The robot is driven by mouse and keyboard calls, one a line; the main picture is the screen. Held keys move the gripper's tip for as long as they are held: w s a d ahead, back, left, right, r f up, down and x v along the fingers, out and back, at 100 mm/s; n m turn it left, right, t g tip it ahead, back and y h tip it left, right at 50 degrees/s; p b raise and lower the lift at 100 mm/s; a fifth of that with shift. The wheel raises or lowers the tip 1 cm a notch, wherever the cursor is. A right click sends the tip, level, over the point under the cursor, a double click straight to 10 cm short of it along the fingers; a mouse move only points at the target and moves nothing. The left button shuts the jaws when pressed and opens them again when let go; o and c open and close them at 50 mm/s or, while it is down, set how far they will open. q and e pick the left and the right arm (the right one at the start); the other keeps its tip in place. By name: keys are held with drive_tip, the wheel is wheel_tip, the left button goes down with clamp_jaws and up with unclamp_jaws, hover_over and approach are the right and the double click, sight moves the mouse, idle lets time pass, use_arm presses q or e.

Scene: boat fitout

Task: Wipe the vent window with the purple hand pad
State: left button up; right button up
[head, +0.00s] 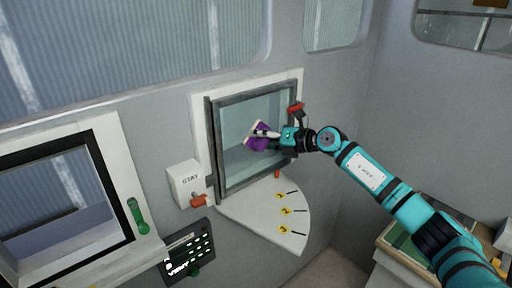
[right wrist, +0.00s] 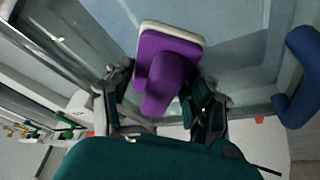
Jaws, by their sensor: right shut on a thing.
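The vent window (head: 236,118) is a dark-framed pane in a white surround on the grey wall, in the middle of the head view. The purple hand pad (head: 258,137) has a pale face turned to the glass. My right gripper (head: 275,136) is shut on the pad's handle and holds it at the pane. In the right wrist view the purple pad (right wrist: 168,62) sits between the fingers of my right gripper (right wrist: 160,100), with the glass (right wrist: 235,40) behind it. I cannot tell whether the pad touches the glass. My left gripper is not in view.
A white box marked STAY (head: 187,184) with a red lever stands left of the window. A numbered white quadrant plate (head: 262,215) juts out below. Another window (head: 62,215) with a green handle is at left.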

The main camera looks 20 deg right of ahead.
drive_tip(key=shift+w+d, duration=0.1)
drive_tip(key=shift+d, duration=0.3)
drive_tip(key=shift+w+d+f+b, duration=0.1)
drive_tip(key=shift+w+d+b, duration=0.2)
drive_tip(key=shift+d+b, duration=0.5)
drive_tip(key=shift+w+d+r+b, duration=0.1)
drive_tip(key=shift+w+d+b, duration=0.1)
drive_tip(key=shift+d+b, duration=0.25)
drive_tip(key=shift+w+d+r+b, duration=0.1)
drive_tip(key=shift+w+d+b, duration=0.15)
drive_tip(key=shift+d, duration=0.3)
drive_tip(key=shift+s, duration=0.1)
drive_tip(key=shift+s+d+p, duration=0.15)
drive_tip(key=shift+s+d, duration=0.2)
drive_tip(key=shift+s, duration=0.55)
drive_tip(key=shift+s+d+p, duration=0.2)
drive_tip(key=shift+s+d, duration=0.1)
drive_tip(key=shift+s, duration=0.6)
drive_tip(key=shift+s+d+p, duration=0.15)
drive_tip(key=shift+s+d, duration=0.2)
drive_tip(key=shift+s, duration=0.55)
drive_tip(key=shift+f, duration=0.1)
